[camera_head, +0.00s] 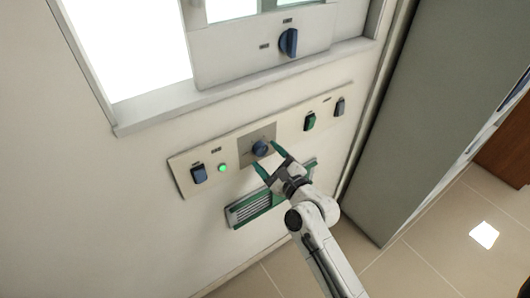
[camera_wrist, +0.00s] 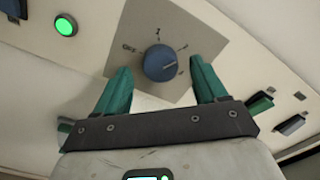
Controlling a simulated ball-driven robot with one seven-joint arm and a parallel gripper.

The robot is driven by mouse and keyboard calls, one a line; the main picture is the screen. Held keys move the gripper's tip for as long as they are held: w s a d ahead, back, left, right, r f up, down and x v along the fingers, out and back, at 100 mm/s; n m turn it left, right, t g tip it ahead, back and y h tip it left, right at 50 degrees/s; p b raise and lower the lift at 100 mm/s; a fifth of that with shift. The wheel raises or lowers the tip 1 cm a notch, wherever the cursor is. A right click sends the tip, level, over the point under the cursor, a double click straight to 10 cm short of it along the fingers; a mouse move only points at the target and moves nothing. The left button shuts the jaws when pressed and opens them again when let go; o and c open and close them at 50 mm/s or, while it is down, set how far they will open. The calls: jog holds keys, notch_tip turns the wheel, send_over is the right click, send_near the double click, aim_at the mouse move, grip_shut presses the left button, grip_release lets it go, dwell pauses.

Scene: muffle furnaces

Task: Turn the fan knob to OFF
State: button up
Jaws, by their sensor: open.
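The fan knob is a round blue knob (camera_head: 260,148) on a grey square plate in the middle of the wall panel. It also shows in the wrist view (camera_wrist: 160,63), with a pale pointer line toward the right and several marks around it. The word at its left looks like OFF. My gripper (camera_head: 269,156) is open in front of the knob. In the wrist view its green fingers (camera_wrist: 162,80) stand apart, one to each side of the knob and a little below it. I see no finger touching the knob.
A lit green lamp (camera_head: 222,168) and a blue switch (camera_head: 198,173) are left of the knob. A green switch (camera_head: 310,121) and a grey-blue switch (camera_head: 339,106) are right. Another blue knob (camera_head: 288,42) is above. A green-framed vent (camera_head: 252,207) lies below.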

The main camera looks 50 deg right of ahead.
jog(key=shift+x, duration=0.85)
jog(key=c, duration=1.1)
